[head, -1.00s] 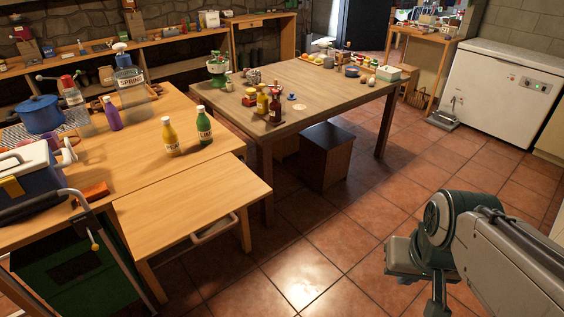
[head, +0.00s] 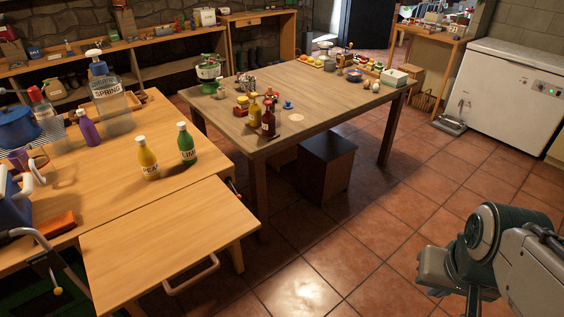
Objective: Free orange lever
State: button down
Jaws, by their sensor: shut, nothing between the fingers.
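I cannot make out an orange lever for certain. An orange block-like piece (head: 45,228) lies at the left edge of the near wooden table, by a blue and white item (head: 14,200) cut off by the frame. Whether it is a lever is unclear. My arm shows at the lower right, over the tiled floor and well away from the tables. My gripper is not in view.
Yellow (head: 147,160) and green (head: 187,145) bottles stand on the near table (head: 110,185). A lower wooden leaf (head: 175,240) juts out in front. A middle table (head: 340,95) has a stool (head: 327,165) beneath. A white chest freezer (head: 510,75) is right. Central floor is clear.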

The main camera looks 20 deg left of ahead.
aim_at(238, 196)
jog(key=u, duration=0.15)
jog(key=i, duration=0.8)
jog(key=u, duration=1.1)
jog(key=i, duration=0.55)
jog(key=u, duration=0.65)
